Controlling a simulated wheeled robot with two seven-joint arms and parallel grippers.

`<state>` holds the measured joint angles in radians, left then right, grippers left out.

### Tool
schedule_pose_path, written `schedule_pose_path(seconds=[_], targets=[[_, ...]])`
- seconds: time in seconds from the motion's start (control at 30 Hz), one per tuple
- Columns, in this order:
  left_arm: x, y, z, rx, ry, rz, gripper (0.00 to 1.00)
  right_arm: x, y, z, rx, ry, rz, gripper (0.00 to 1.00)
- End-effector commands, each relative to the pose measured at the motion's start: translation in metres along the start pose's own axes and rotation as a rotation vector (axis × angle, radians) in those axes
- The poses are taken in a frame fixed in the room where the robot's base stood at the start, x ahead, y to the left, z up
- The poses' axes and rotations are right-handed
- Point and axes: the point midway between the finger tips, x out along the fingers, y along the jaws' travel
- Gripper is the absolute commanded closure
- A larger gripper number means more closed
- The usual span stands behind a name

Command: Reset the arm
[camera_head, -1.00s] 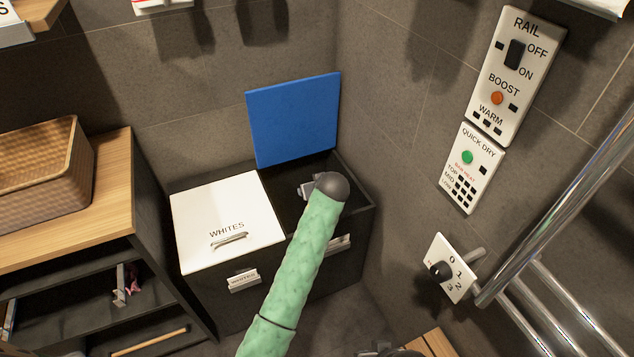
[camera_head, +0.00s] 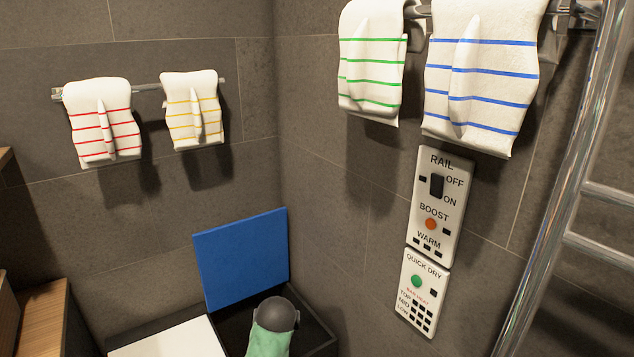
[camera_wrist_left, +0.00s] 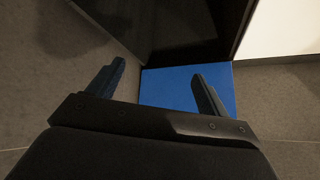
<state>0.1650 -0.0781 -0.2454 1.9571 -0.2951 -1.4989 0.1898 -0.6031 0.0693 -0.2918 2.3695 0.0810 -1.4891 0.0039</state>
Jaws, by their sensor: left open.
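My green-sleeved arm (camera_head: 268,340) comes up from the bottom edge in the head view, its dark rounded end (camera_head: 277,314) over the dark open bin compartment (camera_head: 318,335). The gripper is hidden there. In the left wrist view my left gripper (camera_wrist_left: 157,85) has its two fingers spread, with nothing between them. The raised blue lid (camera_head: 241,260) stands against the wall behind the bin. A blue surface, seemingly this lid (camera_wrist_left: 182,88), shows beyond the fingers. My right gripper is not in view.
A white lid (camera_head: 170,342) lies left of the open compartment. Striped towels hang on the back wall (camera_head: 103,125) and upper right (camera_head: 483,75). RAIL (camera_head: 440,205) and QUICK DRY (camera_head: 423,293) panels and a metal rail (camera_head: 560,180) are at right. A wooden top (camera_head: 38,315) is at left.

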Motion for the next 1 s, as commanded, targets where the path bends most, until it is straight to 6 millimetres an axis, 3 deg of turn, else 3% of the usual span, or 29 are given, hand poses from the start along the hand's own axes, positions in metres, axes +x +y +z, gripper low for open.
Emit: schedule_pose_path(seconds=[0.17,0.37,0.7,1.0], targets=[[-0.04,-0.004,0.02,0.068,-0.006,0.089,0.21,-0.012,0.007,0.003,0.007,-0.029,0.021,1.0],[-0.077,-0.009,0.061,0.122,-0.029,0.173,0.21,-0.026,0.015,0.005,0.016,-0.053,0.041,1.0],[-0.141,-0.023,0.165,0.146,-0.12,0.287,0.21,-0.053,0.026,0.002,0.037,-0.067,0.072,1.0],[-0.181,-0.039,0.261,0.147,-0.246,0.309,0.21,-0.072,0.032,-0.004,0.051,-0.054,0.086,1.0]])
